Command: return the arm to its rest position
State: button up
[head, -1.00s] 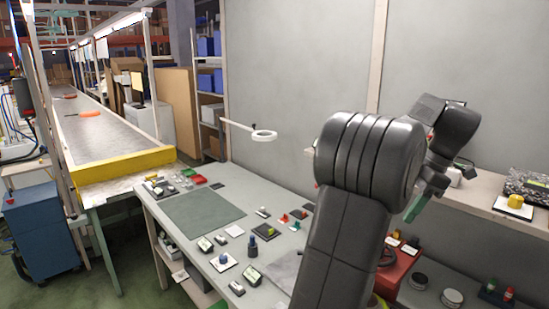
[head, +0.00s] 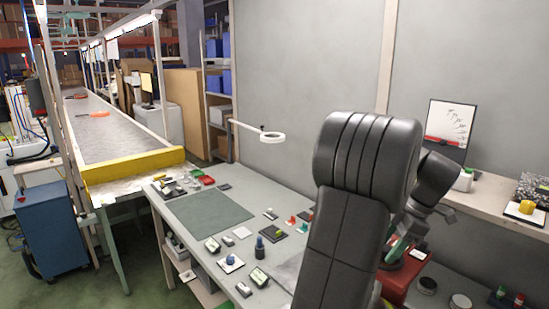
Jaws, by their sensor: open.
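My gripper (head: 398,250) shows at the lower right, just right of my grey upper arm link, which hides part of it. A green finger points down and left, in front of a red box (head: 400,278) on the bench side. The jaws are open, and I see nothing held between them.
A grey workbench (head: 168,205) with a green mat (head: 208,211) and several small parts lies left of my arm. The conveyor (head: 105,140) runs away at left.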

jog(key=shift+r, duration=0.1)
jog(key=v, duration=1.3)
jog(key=x, duration=1.3)
jog(key=shift+m, duration=0.3)
jog(key=m, duration=0.1)
jog(key=m+t, duration=0.1)
jog(key=m, duration=0.1)
jog(key=shift+s+m+t+h+b, duration=0.1)
jog(key=shift+m+t+h+b, duration=0.2)
jog(key=shift+b, duration=0.05)
jog(key=m, duration=0.3)
jog(key=m+t+h, duration=0.1)
jog(key=m, duration=0.2)
jog(key=shift+s+a+t+h, duration=0.15)
jog(key=shift+a+t+h, duration=0.05)
jog(key=shift+t+h, duration=0.1)
jog(key=m+h, duration=0.1)
jog(key=m, duration=0.1)
jog(key=m+p, duration=0.1)
jog(key=m, duration=0.2)
jog(key=shift+a+t+h, duration=0.1)
jog(key=shift+t+h, duration=0.3)
jog(key=shift+a+m+h+p, duration=0.15)
jog(key=shift+m+h, duration=0.3)
jog(key=shift+m, duration=0.85)
jog(key=shift+m+h+p, duration=0.2)
jog(key=shift+m+h, duration=0.25)
jog(key=shift+m, duration=0.85)
